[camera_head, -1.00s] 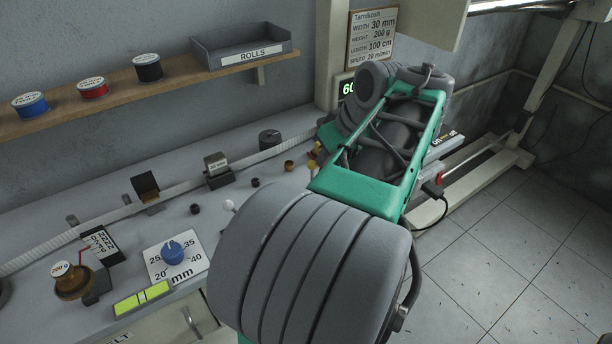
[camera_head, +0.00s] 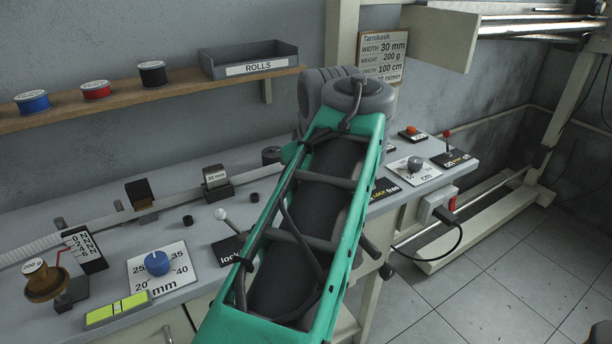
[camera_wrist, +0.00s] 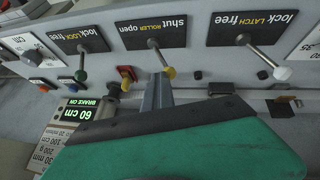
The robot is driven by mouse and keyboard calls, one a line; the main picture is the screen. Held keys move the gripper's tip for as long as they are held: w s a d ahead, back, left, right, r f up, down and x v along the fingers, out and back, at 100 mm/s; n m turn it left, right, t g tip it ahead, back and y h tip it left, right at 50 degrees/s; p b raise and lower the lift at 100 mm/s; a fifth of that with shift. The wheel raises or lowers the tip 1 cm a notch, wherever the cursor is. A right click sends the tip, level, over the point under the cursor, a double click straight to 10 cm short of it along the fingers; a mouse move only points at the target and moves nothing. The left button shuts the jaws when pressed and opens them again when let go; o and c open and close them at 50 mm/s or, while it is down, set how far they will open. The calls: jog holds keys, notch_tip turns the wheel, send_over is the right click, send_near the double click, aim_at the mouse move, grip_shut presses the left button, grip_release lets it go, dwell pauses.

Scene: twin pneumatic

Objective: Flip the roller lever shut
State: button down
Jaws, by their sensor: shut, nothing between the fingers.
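The roller lever (camera_wrist: 160,56), a thin grey stick with a yellow knob, stands at its black "shut ROLLER open" plate (camera_wrist: 150,32) in the wrist view, where the labels appear upside down. The stick slants down and right in that picture. My gripper (camera_wrist: 158,82) is shut and empty, its grey fingertips just left of the yellow knob and very close to it. I cannot tell whether they touch. In the head view my green arm hides the roller lever and the gripper.
A white-knobbed lever (camera_wrist: 264,58) and a green-knobbed lever (camera_wrist: 81,60) flank the roller lever. A red knob (camera_wrist: 126,72) is close on its left. A lit "60 cm, BRAKE ON" display (camera_wrist: 82,115) is at lower left. The dial panel (camera_head: 163,266) is clear of my arm.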

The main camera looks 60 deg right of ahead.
jog(key=shift+a+f, duration=0.1)
jog(key=shift+f, duration=0.05)
jog(key=d+p+v, duration=0.1)
jog(key=p+v, duration=0.7)
jog(key=v, duration=0.4)
jog(key=shift+s+d+r, duration=0.2)
jog(key=shift+d+r, duration=0.05)
jog(key=shift+d, duration=0.05)
jog(key=shift+w, duration=0.1)
